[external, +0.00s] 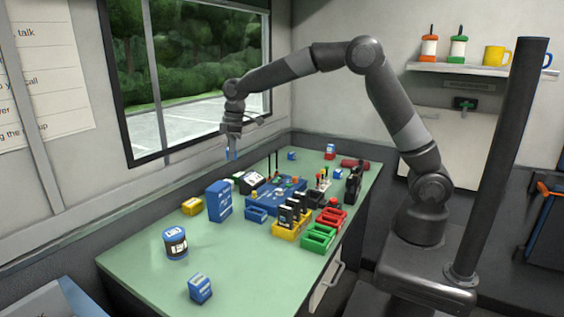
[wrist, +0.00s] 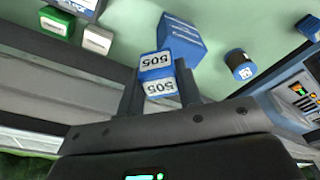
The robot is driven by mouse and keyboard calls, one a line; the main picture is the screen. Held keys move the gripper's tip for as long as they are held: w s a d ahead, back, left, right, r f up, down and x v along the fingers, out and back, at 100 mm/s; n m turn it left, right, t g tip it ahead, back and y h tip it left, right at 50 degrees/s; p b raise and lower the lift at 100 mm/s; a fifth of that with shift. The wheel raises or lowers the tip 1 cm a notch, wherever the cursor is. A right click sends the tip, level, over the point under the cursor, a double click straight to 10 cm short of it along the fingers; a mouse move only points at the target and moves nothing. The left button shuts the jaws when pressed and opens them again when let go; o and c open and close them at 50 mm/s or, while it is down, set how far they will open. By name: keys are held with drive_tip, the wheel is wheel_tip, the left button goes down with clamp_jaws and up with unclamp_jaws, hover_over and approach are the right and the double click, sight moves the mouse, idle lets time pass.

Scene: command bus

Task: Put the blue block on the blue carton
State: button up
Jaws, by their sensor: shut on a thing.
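My gripper (external: 231,150) hangs above the window side of the green table, fingers pointing down. It is shut on a blue block (wrist: 157,62) with white labels reading "505", held between the two fingers in the wrist view. In the external view only a small blue bit of the block shows at the fingertips. The blue carton (external: 219,201) stands upright on the table, below and slightly left of my gripper. In the wrist view the carton (wrist: 182,38) lies just beyond the held block, which covers part of it. The block is well above the table.
A blue can (external: 175,243) and a blue-white block (external: 200,289) stand on the near part of the table (external: 135,262).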

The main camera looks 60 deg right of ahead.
hover_over(216, 186)
drive_tip(key=f, duration=0.4)
drive_tip(key=shift+s+d, duration=0.15)
drive_tip(key=shift+s, duration=0.2)
drive_tip(key=shift+f, duration=2)
drive_tip(key=shift+f, duration=0.1)
drive_tip(key=o, duration=1)
drive_tip(key=shift+c, duration=0.2)
